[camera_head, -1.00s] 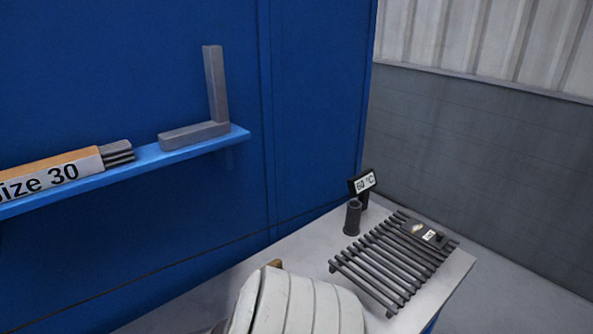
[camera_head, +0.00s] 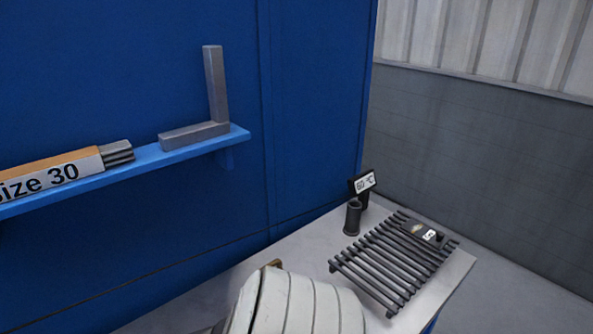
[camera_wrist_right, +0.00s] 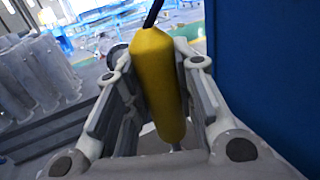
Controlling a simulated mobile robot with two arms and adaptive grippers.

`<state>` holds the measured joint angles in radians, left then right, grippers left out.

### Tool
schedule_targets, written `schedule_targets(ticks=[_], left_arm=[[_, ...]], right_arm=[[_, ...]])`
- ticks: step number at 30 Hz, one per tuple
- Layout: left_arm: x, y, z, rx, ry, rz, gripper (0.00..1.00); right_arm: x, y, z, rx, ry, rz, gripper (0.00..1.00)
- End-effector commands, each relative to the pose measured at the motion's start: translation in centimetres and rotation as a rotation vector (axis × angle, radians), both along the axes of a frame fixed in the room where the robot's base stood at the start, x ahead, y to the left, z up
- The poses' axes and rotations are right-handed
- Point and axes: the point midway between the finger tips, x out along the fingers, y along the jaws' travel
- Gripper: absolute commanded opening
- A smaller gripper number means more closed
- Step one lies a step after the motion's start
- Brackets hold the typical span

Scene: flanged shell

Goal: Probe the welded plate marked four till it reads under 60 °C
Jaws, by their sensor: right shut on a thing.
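In the head view a small dark welded plate (camera_head: 422,233) with a white label lies on the far right end of a dark bar rack (camera_head: 385,262). The mark on the label is too small to read surely. A small display (camera_head: 362,183) behind the rack appears to read 60 °C. A dark upright cylinder (camera_head: 353,217) stands in front of the display. In the right wrist view my right gripper (camera_wrist_right: 157,100) is shut on a yellow probe handle (camera_wrist_right: 155,70). A dark cable leaves its top end and a thin metal stem shows below. My left gripper is in neither view.
The rack and display stand on a pale table (camera_head: 312,240), against a blue wall panel (camera_head: 320,100). A blue shelf (camera_head: 150,155) at left holds a grey metal square (camera_head: 213,90) and an orange rod box (camera_head: 50,178). My own white arm hides the table's near part.

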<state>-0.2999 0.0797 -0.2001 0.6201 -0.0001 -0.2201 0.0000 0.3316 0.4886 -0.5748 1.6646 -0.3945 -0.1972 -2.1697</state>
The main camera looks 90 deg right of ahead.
Motion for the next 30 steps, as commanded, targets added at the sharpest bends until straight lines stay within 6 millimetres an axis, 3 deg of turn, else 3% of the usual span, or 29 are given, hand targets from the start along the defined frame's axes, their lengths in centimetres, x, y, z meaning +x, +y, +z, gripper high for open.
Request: schedule_targets(ticks=[20,30], left_arm=[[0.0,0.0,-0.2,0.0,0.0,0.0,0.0],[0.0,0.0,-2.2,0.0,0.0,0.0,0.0]], right_arm=[[0.0,0.0,-0.2,0.0,-0.001,0.0,0.0],[0.0,0.0,-2.5,0.0,0.0,0.0,0.0]])
